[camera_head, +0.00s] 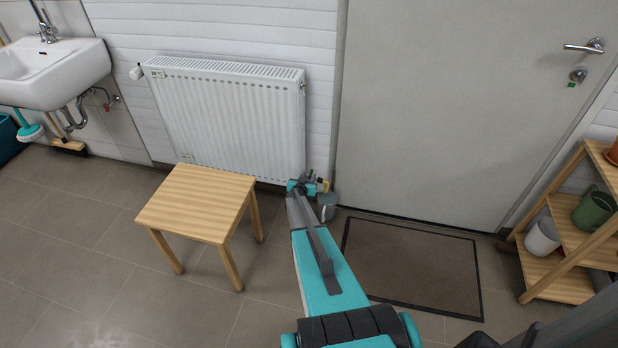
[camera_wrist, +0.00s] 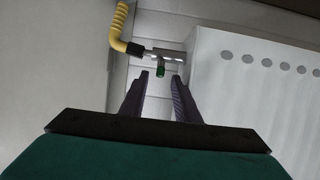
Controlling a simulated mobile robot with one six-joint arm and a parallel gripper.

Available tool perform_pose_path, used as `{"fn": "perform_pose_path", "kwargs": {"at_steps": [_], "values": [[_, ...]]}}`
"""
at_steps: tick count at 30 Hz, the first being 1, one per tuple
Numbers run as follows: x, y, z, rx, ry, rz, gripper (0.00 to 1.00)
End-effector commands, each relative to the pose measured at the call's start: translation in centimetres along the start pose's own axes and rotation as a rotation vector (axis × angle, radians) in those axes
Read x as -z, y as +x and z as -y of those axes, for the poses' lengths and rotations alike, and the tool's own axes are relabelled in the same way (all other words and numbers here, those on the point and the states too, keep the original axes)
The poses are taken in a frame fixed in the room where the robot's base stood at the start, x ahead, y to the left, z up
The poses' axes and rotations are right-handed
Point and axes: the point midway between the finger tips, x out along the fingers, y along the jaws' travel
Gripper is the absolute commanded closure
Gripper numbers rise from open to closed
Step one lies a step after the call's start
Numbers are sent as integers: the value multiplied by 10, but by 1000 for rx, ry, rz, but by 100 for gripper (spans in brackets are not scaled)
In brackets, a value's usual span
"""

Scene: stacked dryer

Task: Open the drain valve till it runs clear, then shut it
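My gripper (camera_wrist: 160,77) is open and empty. In the head view my gripper (camera_head: 308,187) is at the radiator's lower right corner, partly hiding the valve. A grey container (camera_head: 327,207) stands beside it.
A wooden stool (camera_head: 199,204) stands in front of the radiator, left of my arm. A brown doormat (camera_head: 411,266) lies before the grey door (camera_head: 440,100). A wooden shelf (camera_head: 560,280) with pots is at the right, a sink (camera_head: 50,80) at the far left.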

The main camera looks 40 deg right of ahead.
Motion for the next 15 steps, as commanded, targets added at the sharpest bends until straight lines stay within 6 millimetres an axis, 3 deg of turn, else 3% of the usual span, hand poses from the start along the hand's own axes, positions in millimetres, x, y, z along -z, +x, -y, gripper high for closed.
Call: {"fn": "perform_pose_path", "kwargs": {"at_steps": [15], "values": [[-1, -54, 0, 1, 1, 2, 71]]}}
